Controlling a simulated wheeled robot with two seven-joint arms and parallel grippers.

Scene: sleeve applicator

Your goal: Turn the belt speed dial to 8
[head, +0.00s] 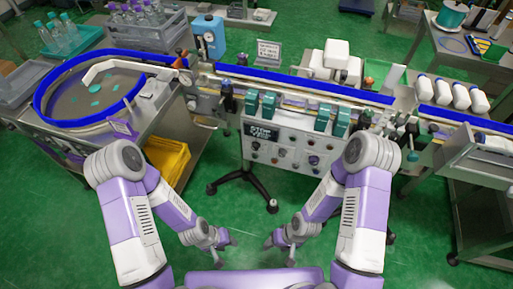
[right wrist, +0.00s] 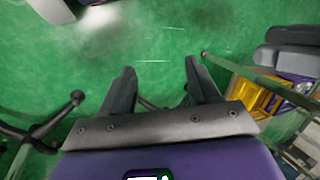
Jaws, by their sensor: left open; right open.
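The control panel (head: 262,152) stands in front of the conveyor, with a sign on it and several knobs and buttons. A dark knob (head: 313,160) shows on the right part of the panel. The dial numbers are too small to read, so I cannot tell which knob sets belt speed. My left gripper (head: 232,241) hangs low over the floor, below and left of the panel. My right gripper (head: 268,244) hangs low in front of the panel. In the right wrist view the right gripper (right wrist: 162,75) is open and empty above the green floor.
A blue-railed conveyor (head: 300,84) runs behind the panel. A round turntable (head: 90,95) is at the left and a yellow crate (head: 168,158) below it. A wheeled stand leg (head: 245,177) is under the panel. Open floor lies in front.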

